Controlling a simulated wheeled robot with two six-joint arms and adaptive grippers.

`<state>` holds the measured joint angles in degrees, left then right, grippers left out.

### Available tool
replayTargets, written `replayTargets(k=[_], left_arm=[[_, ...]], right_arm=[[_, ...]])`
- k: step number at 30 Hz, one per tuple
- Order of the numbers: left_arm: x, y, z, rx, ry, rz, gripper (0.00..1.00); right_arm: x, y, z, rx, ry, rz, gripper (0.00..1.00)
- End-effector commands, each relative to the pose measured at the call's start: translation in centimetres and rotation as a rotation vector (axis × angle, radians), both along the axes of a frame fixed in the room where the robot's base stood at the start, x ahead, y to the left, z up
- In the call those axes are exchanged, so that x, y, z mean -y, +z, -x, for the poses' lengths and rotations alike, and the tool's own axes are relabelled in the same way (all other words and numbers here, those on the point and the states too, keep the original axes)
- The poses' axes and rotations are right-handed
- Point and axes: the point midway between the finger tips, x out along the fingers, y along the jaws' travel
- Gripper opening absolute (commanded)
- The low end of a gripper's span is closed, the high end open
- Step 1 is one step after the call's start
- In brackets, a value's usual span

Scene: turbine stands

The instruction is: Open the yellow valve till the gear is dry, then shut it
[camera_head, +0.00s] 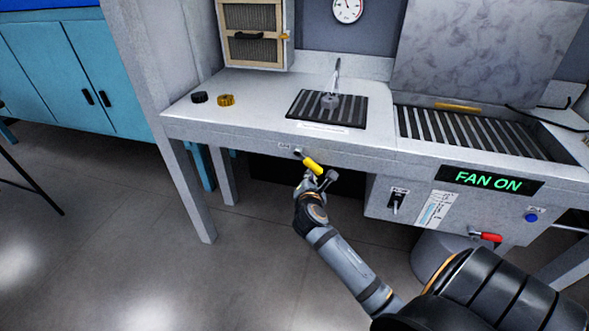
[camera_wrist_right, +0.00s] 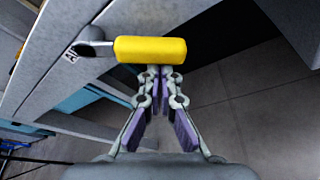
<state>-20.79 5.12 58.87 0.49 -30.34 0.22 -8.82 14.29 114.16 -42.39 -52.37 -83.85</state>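The yellow valve handle (camera_head: 312,165) sticks out on a short stem from the bench's front edge, slanting down to the right. In the right wrist view the handle (camera_wrist_right: 150,49) lies crosswise just beyond my right gripper (camera_wrist_right: 160,76). The fingers look drawn together with nothing between them, and the tips are at or very near the handle; contact is unclear. In the head view my right gripper (camera_head: 319,178) is just below the handle. A grey gear (camera_head: 331,101) sits under a thin nozzle on the dark grate (camera_head: 305,108); its wetness cannot be told. My left gripper is not in view.
A black knob (camera_head: 199,97) and a yellow knob (camera_head: 226,100) are on the bench top at left. A lit "FAN ON" sign (camera_head: 493,179), a black switch (camera_head: 397,200), a red handle (camera_head: 487,237) and a blue button (camera_head: 532,217) are at right. The floor ahead is clear.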

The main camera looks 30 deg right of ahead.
Motion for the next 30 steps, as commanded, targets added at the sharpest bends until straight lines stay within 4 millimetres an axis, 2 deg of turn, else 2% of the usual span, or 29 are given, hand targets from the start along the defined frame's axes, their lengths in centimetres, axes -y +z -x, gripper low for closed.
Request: replayTargets(k=[1, 6, 10, 18, 21, 30], left_arm=[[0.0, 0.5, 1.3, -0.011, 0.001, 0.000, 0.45], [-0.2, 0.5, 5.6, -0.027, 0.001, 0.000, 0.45], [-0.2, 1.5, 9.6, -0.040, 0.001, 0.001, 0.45], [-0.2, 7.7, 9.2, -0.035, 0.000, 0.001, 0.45], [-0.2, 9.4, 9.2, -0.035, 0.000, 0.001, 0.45], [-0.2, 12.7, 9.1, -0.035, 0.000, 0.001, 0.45]], right_arm=[[0.1, 0.8, 0.1, -0.016, 0.000, 0.013, 0.00], [0.4, 1.4, 0.4, -0.075, -0.001, 0.063, 0.00], [0.6, 2.0, 0.8, -0.134, 0.000, 0.112, 0.00], [1.2, 3.5, 1.4, -0.292, 0.001, 0.249, 0.00], [1.4, 3.9, 1.6, -0.348, 0.001, 0.298, 0.00], [1.7, 4.4, 1.9, -0.468, 0.001, 0.402, 0.00]])
